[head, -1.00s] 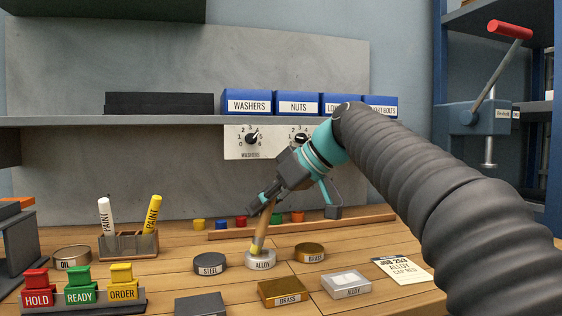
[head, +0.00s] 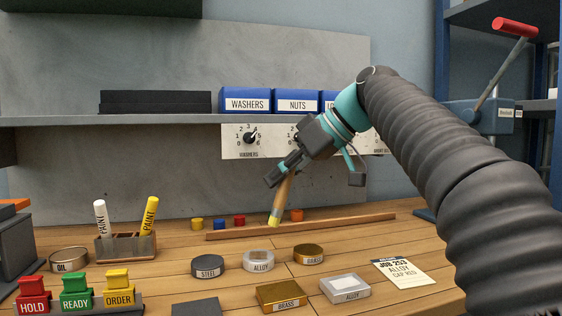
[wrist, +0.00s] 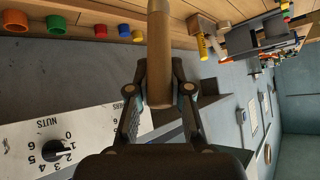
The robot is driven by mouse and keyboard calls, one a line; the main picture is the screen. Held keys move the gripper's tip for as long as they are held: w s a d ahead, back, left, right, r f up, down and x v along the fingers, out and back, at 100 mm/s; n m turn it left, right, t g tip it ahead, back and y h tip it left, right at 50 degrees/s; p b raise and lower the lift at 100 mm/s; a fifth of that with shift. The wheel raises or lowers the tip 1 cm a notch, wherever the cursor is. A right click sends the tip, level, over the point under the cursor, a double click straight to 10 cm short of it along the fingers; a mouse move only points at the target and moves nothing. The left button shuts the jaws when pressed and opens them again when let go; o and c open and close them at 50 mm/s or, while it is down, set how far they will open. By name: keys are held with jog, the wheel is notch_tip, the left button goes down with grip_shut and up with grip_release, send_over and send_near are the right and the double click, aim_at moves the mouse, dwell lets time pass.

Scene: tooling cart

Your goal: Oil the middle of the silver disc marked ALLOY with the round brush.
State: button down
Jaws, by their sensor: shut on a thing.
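The round silver disc marked ALLOY (head: 258,262) lies flat on the bench between a dark STEEL disc (head: 208,266) and a brass disc (head: 308,254). Whether its top carries oil is too small to tell. My gripper (head: 281,178) is shut on the round brush (head: 276,207), whose yellowish tip points down. The brush is raised clear above and behind the disc, slightly tilted. In the wrist view the brush handle (wrist: 158,45) sits between the fingers of my gripper (wrist: 160,85). The OIL tin (head: 69,260) stands at the left.
A silver ALLOY block (head: 345,288) and a BRASS block (head: 281,296) lie in front. A wooden strip (head: 330,227) and small coloured caps (head: 218,224) lie behind. A job card (head: 404,272) is at right.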

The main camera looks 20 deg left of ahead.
jog(key=shift+r, duration=1.1)
jog(key=shift+d, duration=0.1)
